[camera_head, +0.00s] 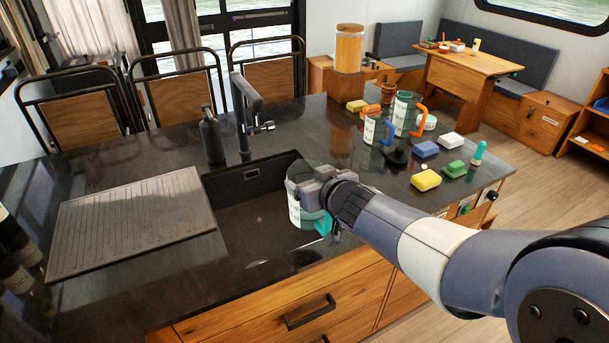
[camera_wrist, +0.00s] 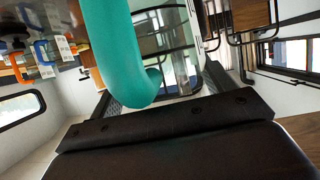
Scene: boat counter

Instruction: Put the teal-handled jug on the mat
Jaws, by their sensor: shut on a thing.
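The clear jug (camera_head: 299,204) with a teal handle (camera_head: 323,224) and a white label is in my gripper (camera_head: 318,187), over the right part of the sink. It looks roughly upright in the head view. In the wrist view, the teal handle (camera_wrist: 115,50) looms close and the glass jug body (camera_wrist: 178,62) lies behind it, between the fingers of my gripper (camera_wrist: 160,88). The exact finger contact is hidden. A grey ribbed mat (camera_head: 130,222) lies flat and bare on the dark counter, left of the sink.
The black sink (camera_head: 250,225) lies between jug and mat. A tall black tap (camera_head: 243,115) and a dark soap bottle (camera_head: 211,137) stand behind it. Dark bottles (camera_head: 18,240) stand far left.

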